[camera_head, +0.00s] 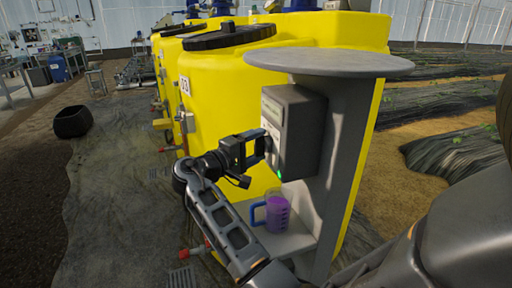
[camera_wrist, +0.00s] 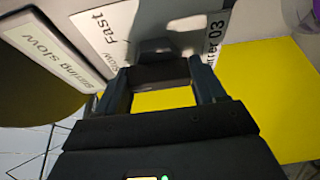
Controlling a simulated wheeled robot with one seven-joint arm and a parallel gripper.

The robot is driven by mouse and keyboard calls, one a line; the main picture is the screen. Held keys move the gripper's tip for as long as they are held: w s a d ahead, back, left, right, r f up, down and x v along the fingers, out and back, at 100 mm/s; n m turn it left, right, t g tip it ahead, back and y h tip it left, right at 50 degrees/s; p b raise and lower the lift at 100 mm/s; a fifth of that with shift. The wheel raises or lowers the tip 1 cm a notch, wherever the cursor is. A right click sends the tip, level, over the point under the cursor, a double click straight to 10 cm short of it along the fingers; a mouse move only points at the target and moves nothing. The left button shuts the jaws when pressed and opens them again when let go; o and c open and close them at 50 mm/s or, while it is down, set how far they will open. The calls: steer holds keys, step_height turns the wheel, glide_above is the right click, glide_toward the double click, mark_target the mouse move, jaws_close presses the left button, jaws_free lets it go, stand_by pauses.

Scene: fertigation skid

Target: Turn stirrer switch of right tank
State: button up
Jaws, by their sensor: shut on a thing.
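The stirrer control box (camera_head: 293,130) is a grey box on a grey post, in front of the yellow tank (camera_head: 225,75). In the wrist view its label plate (camera_wrist: 105,28) reads "Fast", "slow" and, partly hidden, a word ending in "rer 03". A display (camera_wrist: 55,50) reads "stirring slow". My gripper (camera_head: 264,146) reaches the face of the box from the left. In the wrist view my gripper (camera_wrist: 162,76) is shut on the dark stirrer switch (camera_wrist: 158,47), with a finger on either side. The switch is largely hidden in the head view.
A jug (camera_head: 277,212) of purple liquid with a blue handle stands on the shelf (camera_head: 293,240) below the box. A round grey top (camera_head: 330,63) overhangs the box. More yellow tanks stand behind. The floor at left is mostly clear, with a black pot (camera_head: 72,122).

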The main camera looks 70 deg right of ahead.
steer(key=o, duration=1)
steer(key=shift+c, duration=0.2)
steer(key=b+v, duration=0.1)
steer(key=v, duration=0.7)
steer(key=shift+f, duration=0.1)
